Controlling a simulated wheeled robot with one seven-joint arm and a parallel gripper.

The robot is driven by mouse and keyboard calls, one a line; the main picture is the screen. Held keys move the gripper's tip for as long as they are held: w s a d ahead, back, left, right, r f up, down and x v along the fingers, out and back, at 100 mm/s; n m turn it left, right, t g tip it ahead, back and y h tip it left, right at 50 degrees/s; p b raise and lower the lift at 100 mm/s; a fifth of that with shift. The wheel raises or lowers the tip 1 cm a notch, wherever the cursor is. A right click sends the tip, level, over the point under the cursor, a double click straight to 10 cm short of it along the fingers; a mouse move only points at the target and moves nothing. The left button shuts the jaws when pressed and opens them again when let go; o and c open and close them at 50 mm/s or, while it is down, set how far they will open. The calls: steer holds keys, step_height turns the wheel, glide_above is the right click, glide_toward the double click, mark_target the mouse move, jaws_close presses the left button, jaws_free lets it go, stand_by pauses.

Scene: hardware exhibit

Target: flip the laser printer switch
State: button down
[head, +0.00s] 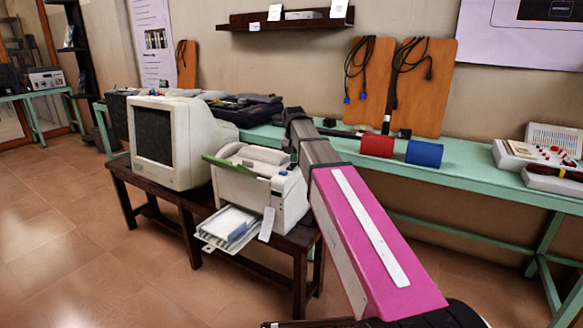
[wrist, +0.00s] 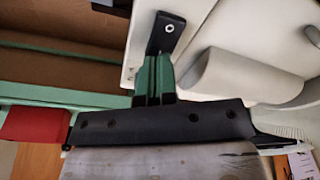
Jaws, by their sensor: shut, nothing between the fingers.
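The laser printer (head: 290,195) is a white box with a paper tray at its front, on a low dark wooden table. In the head view the fingers are hidden.
An old white monitor (head: 195,150) stands left of the printer on the dark table (head: 185,200). A long green bench (head: 460,165) runs behind, with a red spool (head: 377,145), a blue spool (head: 424,153) and a control panel (head: 540,155). The tiled floor at left is clear.

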steer(key=shift+r, duration=2.9)
